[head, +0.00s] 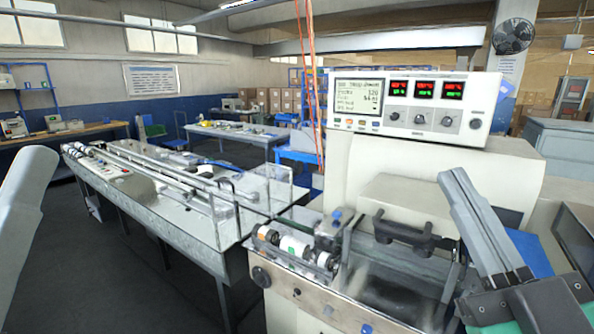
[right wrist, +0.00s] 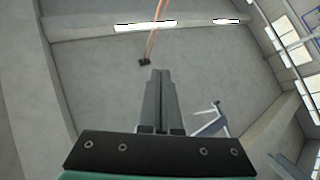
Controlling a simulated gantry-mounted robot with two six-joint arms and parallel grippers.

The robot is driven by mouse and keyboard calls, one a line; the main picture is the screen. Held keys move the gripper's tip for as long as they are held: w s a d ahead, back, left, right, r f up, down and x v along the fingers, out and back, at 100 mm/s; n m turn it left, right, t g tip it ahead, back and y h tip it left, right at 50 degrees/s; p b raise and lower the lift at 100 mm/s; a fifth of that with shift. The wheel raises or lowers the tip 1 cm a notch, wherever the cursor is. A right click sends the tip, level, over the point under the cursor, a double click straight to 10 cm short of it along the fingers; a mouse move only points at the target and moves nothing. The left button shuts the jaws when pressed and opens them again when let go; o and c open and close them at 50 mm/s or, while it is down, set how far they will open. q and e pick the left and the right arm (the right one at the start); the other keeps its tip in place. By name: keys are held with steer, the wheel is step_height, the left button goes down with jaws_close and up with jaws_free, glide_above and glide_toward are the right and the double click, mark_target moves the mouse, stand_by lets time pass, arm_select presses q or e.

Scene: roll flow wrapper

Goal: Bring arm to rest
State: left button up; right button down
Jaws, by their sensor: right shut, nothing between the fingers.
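My right gripper (head: 452,178) is at the right of the head view, raised in front of the wrapper machine (head: 420,200) with its fingers pointing up and to the left. Its fingers are shut together with nothing between them. In the right wrist view the right gripper (right wrist: 159,72) shows shut and empty against a grey wall and ceiling. A pale grey link of my left arm enters at the left edge of the head view. My left gripper is out of view.
The control panel (head: 414,103) with lit displays stands on the machine, behind the right gripper. A long infeed table (head: 190,225) runs to the left. Orange-red cables (head: 313,80) hang from above. A workbench (head: 235,132) stands further back. Dark floor is open at lower left.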

steer(key=s+d+r+m+t+h, duration=0.25)
steer(key=s+r+m, duration=0.25)
steer(key=s, duration=0.4)
step_height(320, 180, up, 38)
steer(key=p, duration=3.7)
steer(key=shift+w+a+f+m+p, duration=0.2)
steer(key=shift+w+m+p, duration=0.15)
steer(key=shift+m+p, duration=0.05)
steer(key=shift+y, duration=0.25)
